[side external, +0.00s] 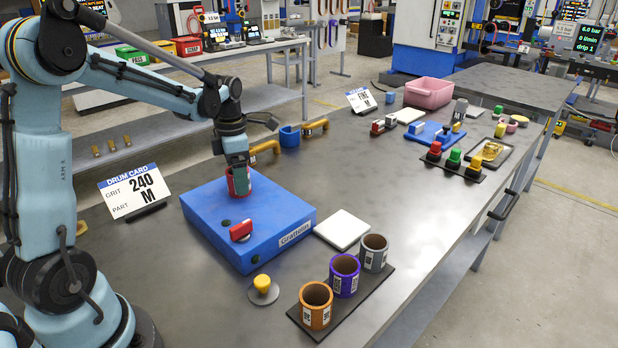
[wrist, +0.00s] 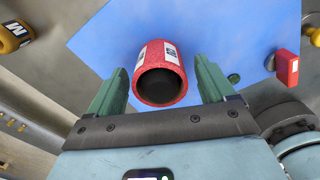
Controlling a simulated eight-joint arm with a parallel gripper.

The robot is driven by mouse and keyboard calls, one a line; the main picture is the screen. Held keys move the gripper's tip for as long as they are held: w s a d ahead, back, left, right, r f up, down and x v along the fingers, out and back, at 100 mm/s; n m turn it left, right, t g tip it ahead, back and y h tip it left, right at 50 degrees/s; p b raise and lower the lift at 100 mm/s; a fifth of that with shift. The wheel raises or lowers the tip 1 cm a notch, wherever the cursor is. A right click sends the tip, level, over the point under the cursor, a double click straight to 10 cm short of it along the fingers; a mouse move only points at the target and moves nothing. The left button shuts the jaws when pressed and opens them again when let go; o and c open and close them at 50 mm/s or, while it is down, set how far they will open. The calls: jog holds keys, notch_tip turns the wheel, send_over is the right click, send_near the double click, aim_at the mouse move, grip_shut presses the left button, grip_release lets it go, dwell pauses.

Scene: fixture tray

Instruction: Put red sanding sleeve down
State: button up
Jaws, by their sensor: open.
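The red sanding sleeve (side external: 238,184) stands on the blue fixture block (side external: 205,208), with my gripper (side external: 236,160) right above and around it. In the wrist view the red sleeve (wrist: 162,78) shows its hollow end and white labels between my gripper's green fingers (wrist: 158,92). The fingers are spread, with a visible gap on each side of the sleeve. The sleeve's lower end is hidden, so I cannot tell how it is seated. A red latch-like knob (side external: 241,230) sits on the block's front part and also shows in the wrist view (wrist: 287,68).
Orange (side external: 316,318), purple (side external: 345,286) and grey (side external: 375,262) sleeves stand on a dark mat at the front. A white pad (side external: 342,229) and a yellow button (side external: 262,283) are near the block. A drum card (side external: 133,192) reads 240 M.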

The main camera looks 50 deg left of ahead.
jog(key=shift+c, duration=0.5)
jog(key=c, duration=1)
jog(key=shift+r, duration=0.2)
